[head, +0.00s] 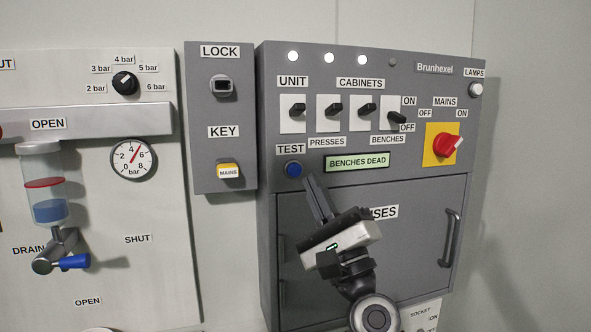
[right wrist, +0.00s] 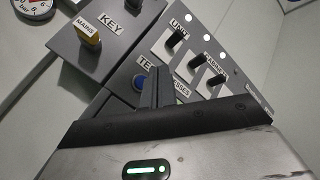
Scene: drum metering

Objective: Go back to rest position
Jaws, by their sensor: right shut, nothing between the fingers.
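My right gripper (head: 317,198) is shut and empty in front of the grey Brunhexel cabinet (head: 360,65). Its fingertips are just below and right of the blue TEST button (head: 293,169) in the head view; I cannot tell whether they touch the panel. In the right wrist view the shut fingers (right wrist: 152,88) point towards the TEST button (right wrist: 139,83). The cabinet display (head: 357,162) reads BENCHES DEAD. My left gripper is not in view.
Left of the cabinet are a LOCK and KEY box (head: 221,108) with a yellow MAINS tag (head: 228,171), and a pressure gauge (head: 133,159). A red mains switch (head: 447,146) and a door handle (head: 450,238) protrude at the right. Bare wall (head: 530,200) lies right of the cabinet.

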